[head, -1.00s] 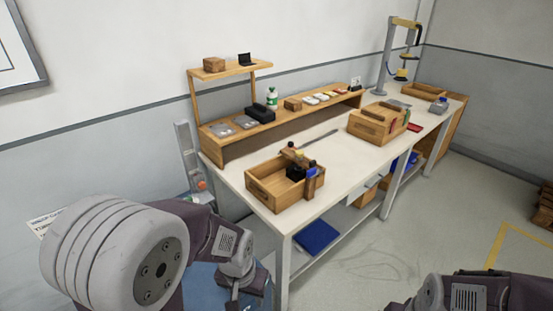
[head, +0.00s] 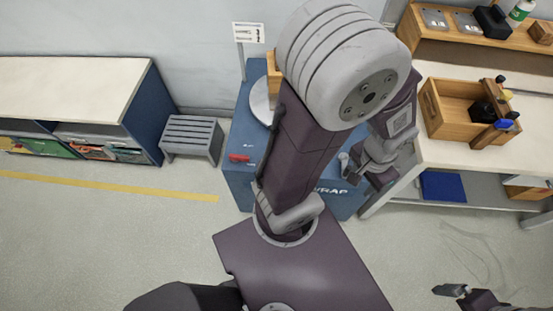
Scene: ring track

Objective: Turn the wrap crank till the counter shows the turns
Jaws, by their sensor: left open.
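A blue cabinet (head: 238,188) with the word WRAP on its front stands in the middle, largely hidden behind my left arm. A red part (head: 239,158) shows at its left side; I cannot tell whether it belongs to the crank. A pale round disc (head: 262,102) shows partly on its top. A white sign (head: 248,33) on a post stands behind; its text is too small to read. No counter reading can be made out. My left gripper (head: 350,167) is open in front of the cabinet's right part, by the workbench. My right gripper (head: 450,290) is at the lower right edge.
A workbench (head: 440,150) at the right holds a wooden box (head: 437,112) with tools. A grey slatted stool (head: 192,137) stands left of the cabinet, beside a low white-topped bench (head: 75,88). The floor at the lower left is clear, with a yellow line (head: 110,184).

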